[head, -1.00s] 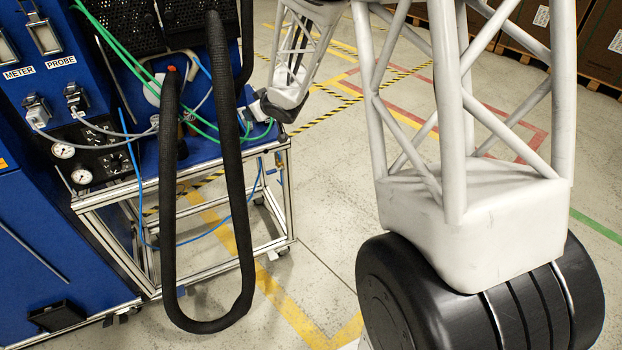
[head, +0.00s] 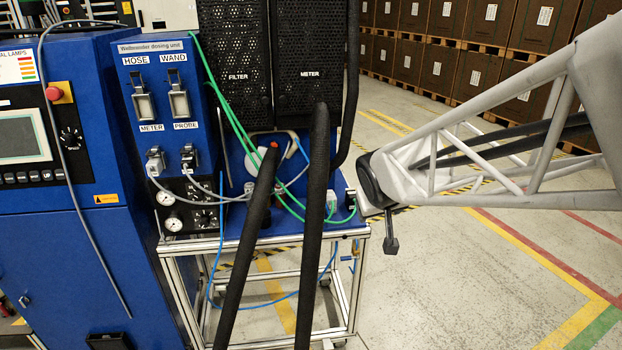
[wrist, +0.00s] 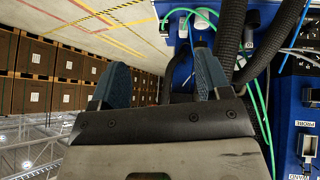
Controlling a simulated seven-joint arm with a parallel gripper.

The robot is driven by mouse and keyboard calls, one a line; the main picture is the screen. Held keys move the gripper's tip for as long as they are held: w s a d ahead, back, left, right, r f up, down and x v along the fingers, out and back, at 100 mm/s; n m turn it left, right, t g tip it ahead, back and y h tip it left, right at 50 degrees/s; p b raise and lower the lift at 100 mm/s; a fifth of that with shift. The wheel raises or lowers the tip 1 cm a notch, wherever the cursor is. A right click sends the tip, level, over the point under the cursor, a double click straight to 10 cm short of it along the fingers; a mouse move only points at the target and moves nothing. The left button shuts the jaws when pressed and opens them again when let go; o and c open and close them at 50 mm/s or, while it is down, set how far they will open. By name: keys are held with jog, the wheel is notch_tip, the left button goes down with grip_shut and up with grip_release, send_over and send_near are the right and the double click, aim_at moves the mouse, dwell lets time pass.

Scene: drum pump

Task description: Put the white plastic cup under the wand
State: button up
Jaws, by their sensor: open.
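My gripper (wrist: 163,80) shows in the wrist view with its two blue fingers wide apart and nothing between them. In the head view my arm reaches in from the right, and its end is beside the right edge of the blue cart top (head: 250,236). I cannot make out the white plastic cup for sure. A pale round part (head: 283,147) sits behind the hoses, partly hidden. In the wrist view small white round parts (wrist: 206,14) show beyond the fingers. I cannot clearly tell the wand itself; a WAND label (head: 174,57) is on the blue panel.
Thick black hoses (head: 318,190) hang in front of the cart, with thin green tubes (head: 225,95) beside them. A blue cabinet (head: 80,240) stands at left. Stacked brown crates (head: 440,70) line the back. The floor right of the cart is open.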

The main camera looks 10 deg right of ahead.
jog(key=s+a+g+y, duration=0.1)
jog(key=s+a+g, duration=0.1)
jog(key=s, duration=0.9)
jog(key=s+a+r+g, duration=0.1)
jog(key=s+a+g, duration=0.1)
jog(key=s, duration=0.8)
jog(key=shift+s+a+r+m+y, duration=0.15)
jog(key=shift+s+a+m+y, duration=0.2)
jog(key=shift+a, duration=0.25)
jog(key=shift+c, duration=0.4)
